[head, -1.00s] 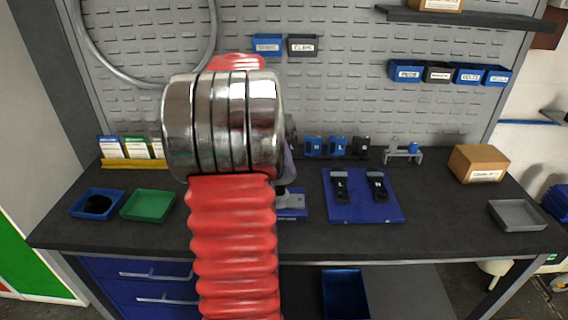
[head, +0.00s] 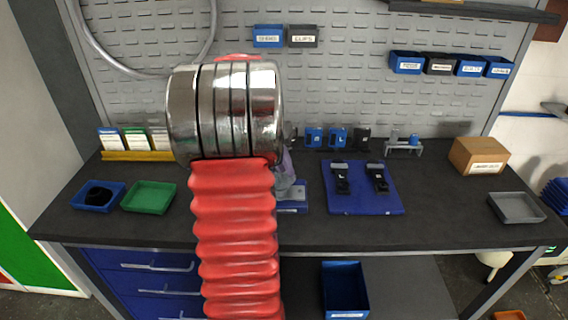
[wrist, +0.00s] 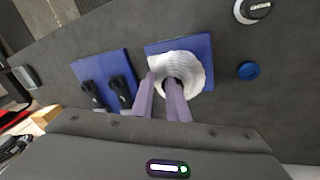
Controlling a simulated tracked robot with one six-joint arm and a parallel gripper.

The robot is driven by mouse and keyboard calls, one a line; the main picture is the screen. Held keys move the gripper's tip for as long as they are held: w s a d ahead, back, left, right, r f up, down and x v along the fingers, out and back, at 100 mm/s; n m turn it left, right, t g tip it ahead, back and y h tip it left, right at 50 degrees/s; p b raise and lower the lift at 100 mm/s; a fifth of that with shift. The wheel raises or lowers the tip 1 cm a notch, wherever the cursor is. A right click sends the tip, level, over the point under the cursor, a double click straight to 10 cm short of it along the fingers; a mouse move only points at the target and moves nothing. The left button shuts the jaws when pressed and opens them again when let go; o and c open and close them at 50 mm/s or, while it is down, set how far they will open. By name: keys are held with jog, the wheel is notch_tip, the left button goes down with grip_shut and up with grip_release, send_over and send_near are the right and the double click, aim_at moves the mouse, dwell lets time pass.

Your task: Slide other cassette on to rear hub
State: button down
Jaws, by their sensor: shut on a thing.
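A pale, whitish ringed part that looks like the cassette (wrist: 196,70) shows in the wrist view over a blue mat (wrist: 160,46), with a dark opening at its middle. My gripper (wrist: 163,85) has two mauve fingers. One finger reaches into the dark opening and the other lies at the part's outer edge, so it is shut on its wall. In the head view my arm hides most of this spot. Only a bit of mauve finger and a pale part (head: 290,190) show beside the arm. I cannot make out the rear hub for certain.
A blue mat (head: 386,203) with two black labelled parts lies to the right. A blue tray (head: 78,202) and a green tray (head: 150,205) stand left. A cardboard box (head: 478,156) and a grey tray (head: 530,218) stand right. A round blue cap (wrist: 248,70) lies near the cassette's mat.

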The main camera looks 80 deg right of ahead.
jog(key=shift+a+f, duration=0.1)
jog(key=shift+f, duration=0.8)
jog(key=shift+a+f, duration=0.1)
dwell(0.6)
jog(key=c, duration=1.8)
grip_release()
jog(key=shift+o, duration=0.8)
jog(key=shift+w+r, duration=0.25)
jog(key=shift+r, duration=0.4)
jog(key=shift+s+v, duration=0.2)
jog(key=shift+v, duration=3.75)
jog(key=shift+r, duration=0.1)
jog(key=shift+d, duration=0.25)
